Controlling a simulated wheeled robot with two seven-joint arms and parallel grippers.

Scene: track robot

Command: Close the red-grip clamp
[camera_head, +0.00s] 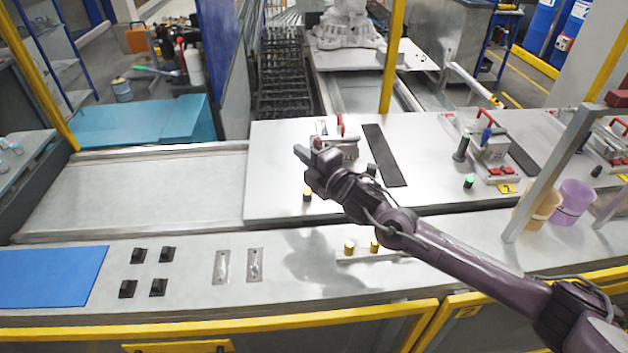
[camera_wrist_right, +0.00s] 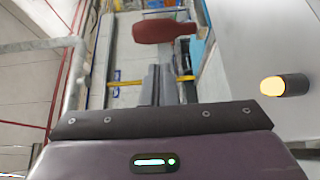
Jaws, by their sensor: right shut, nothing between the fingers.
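The red-grip clamp (camera_head: 346,147) stands on the left part of the light metal worktop, just behind my right gripper. Its red grip (camera_head: 341,125) points upward, and the gripper and wrist hide part of the clamp's body. My right gripper (camera_head: 301,154) is shut and empty, at the clamp's left front side. In the right wrist view a dark red grip (camera_wrist_right: 165,28) lies across the view beyond the shut fingers (camera_wrist_right: 157,75), with a visible gap to them. I cannot tell the clamp's exact lever position. My left gripper is not in view.
A yellow-topped button (camera_head: 307,194) stands below the gripper; it also shows lit in the wrist view (camera_wrist_right: 285,85). A black strip (camera_head: 385,155) lies right of the clamp. Another clamp (camera_head: 490,145) stands further right. A blue mat (camera_head: 52,277) lies front left.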

